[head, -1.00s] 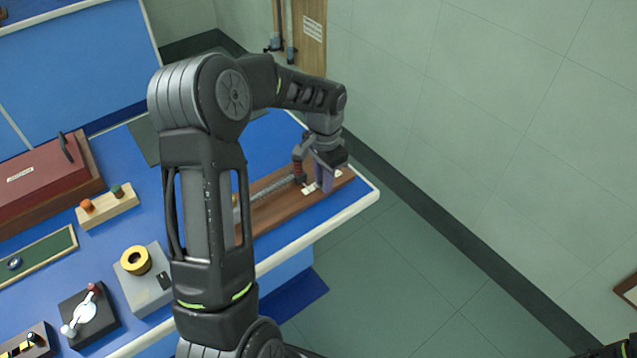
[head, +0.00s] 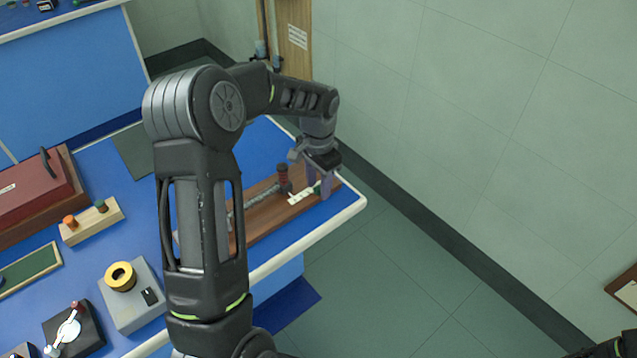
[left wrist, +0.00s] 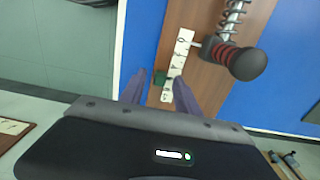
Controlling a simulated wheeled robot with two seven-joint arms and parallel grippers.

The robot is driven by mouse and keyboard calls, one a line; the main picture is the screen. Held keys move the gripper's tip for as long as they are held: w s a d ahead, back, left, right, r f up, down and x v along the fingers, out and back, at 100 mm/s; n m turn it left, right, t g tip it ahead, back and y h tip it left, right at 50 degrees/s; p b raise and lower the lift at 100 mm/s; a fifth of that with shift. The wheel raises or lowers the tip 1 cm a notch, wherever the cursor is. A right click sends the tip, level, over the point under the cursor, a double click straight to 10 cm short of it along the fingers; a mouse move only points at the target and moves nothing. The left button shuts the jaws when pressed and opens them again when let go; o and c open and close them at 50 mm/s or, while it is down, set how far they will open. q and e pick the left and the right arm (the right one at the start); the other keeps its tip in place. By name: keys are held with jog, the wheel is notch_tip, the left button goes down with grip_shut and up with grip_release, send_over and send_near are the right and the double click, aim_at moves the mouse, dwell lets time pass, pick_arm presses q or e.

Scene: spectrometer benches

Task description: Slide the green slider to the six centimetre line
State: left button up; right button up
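The green slider (left wrist: 160,77) is a small block on a white scale strip (left wrist: 179,54) with dark marks, fixed to a brown wooden board (left wrist: 205,85). My left gripper (left wrist: 159,80) points down over the board, with its two purple-grey fingers on either side of the slider. Small gaps seem to show between the fingers and the slider. In the head view the left gripper (head: 319,187) is at the right end of the board (head: 262,217), and a bit of green shows between the fingers. The scale numbers are too small to read. My right gripper is not seen.
A spring (left wrist: 232,17) with a red and black knob (left wrist: 247,62) stands beside the strip, close to the fingers. The blue bench's edge (head: 340,212) is near the board's right end. A wooden peg block (head: 92,221) and a grey box (head: 135,297) lie left.

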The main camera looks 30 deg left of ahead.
aim_at(318, 188)
pick_arm(q)
notch_tip(318, 188, up, 8)
jog(key=shift+f+b, duration=0.1)
jog(key=shift+b, duration=0.35)
dwell(0.4)
